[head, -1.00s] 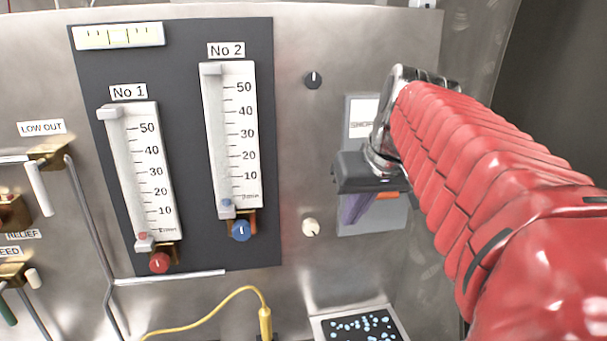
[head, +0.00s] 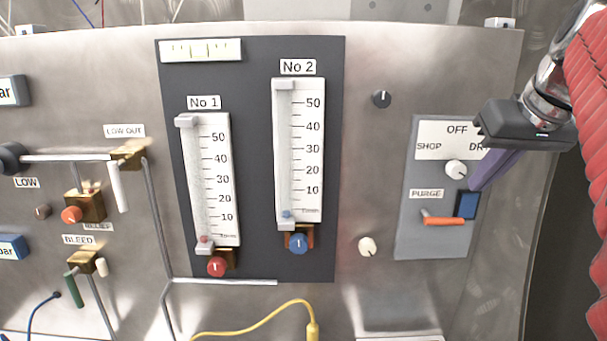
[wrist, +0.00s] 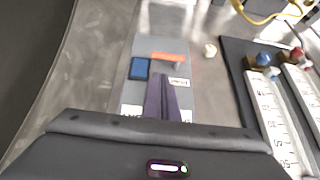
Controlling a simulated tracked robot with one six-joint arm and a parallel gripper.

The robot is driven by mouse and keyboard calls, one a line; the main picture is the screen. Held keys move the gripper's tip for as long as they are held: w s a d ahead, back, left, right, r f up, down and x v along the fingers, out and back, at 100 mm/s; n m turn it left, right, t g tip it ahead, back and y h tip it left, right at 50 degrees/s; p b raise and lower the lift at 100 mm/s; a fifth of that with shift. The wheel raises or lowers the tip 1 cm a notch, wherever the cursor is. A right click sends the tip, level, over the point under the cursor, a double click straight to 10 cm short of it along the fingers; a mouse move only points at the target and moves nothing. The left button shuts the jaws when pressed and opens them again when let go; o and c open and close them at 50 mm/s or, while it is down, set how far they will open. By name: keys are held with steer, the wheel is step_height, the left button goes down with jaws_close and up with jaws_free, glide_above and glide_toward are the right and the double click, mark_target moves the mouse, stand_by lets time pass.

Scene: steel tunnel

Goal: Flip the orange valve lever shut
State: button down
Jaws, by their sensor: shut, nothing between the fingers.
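The orange valve lever (head: 444,221) lies roughly level, extending right from its pivot, under the PURGE label on a grey plate (head: 405,235). It also shows in the wrist view as an orange bar (wrist: 168,57) beyond my fingertips. My gripper (head: 476,187) has purple fingers that are shut and empty. In the head view the tips appear just above and right of the lever, over the blue square's edge; their depth gap to the plate is hard to tell. In the wrist view my gripper (wrist: 162,78) points toward the lever, apart from it in the picture.
A blue square (head: 467,205) and a white selector knob (head: 456,168) sit close by the lever. A cream knob (head: 367,246) is to the left. Two flow gauges stand on a dark panel (head: 258,255) further left. A yellow cable (head: 255,325) runs below.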

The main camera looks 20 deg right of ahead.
mark_target(441, 218)
steer(key=x, duration=0.9)
steer(key=shift+w+f, duration=0.1)
steer(key=shift+f, duration=0.1)
